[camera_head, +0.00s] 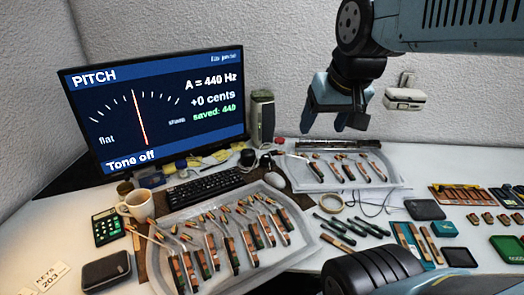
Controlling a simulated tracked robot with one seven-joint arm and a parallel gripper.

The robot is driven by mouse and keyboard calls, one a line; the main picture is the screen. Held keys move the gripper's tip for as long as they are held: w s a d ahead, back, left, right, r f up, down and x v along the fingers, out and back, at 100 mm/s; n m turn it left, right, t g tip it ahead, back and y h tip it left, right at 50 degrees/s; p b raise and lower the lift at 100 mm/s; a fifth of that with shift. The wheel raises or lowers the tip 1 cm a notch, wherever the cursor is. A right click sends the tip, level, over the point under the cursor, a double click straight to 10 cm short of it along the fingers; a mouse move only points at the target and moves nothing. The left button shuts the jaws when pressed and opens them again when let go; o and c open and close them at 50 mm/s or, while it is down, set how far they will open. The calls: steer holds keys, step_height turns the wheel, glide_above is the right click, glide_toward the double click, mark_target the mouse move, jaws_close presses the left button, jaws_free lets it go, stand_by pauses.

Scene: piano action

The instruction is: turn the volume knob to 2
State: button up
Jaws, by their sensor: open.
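A grey-green upright speaker (262,117) stands just right of the monitor, against the back wall. I cannot clearly make out a volume knob; small dark round things (248,157) sit at the speaker's foot, too small to identify. My gripper (334,122) hangs in the air to the right of the speaker, pointing down. Its two blue-grey fingers are apart with nothing between them. It appears apart from everything on the desk.
The monitor (158,105) shows "PITCH" and "Tone off". A keyboard (205,187), a mug (138,205) and a front tray (190,268) of hammer parts crowd the left. A back tray (392,179) lies below my gripper. A white box (404,97) is on the wall.

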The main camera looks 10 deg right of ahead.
steer(key=w+m+g+y, duration=0.15)
steer(key=w+m, duration=0.35)
steer(key=w, duration=0.9)
steer(key=m+g+y, duration=0.3)
steer(key=m+g, duration=0.1)
steer(key=m, duration=0.8)
glide_above(266, 155)
steer(key=d, duration=0.6)
step_height(266, 155, down, 27)
steer(key=x, duration=1.3)
steer(key=shift+s+a+f, duration=0.1)
steer(key=shift+s+a, duration=0.05)
steer(key=shift+c, duration=0.2)
steer(key=c, duration=1)
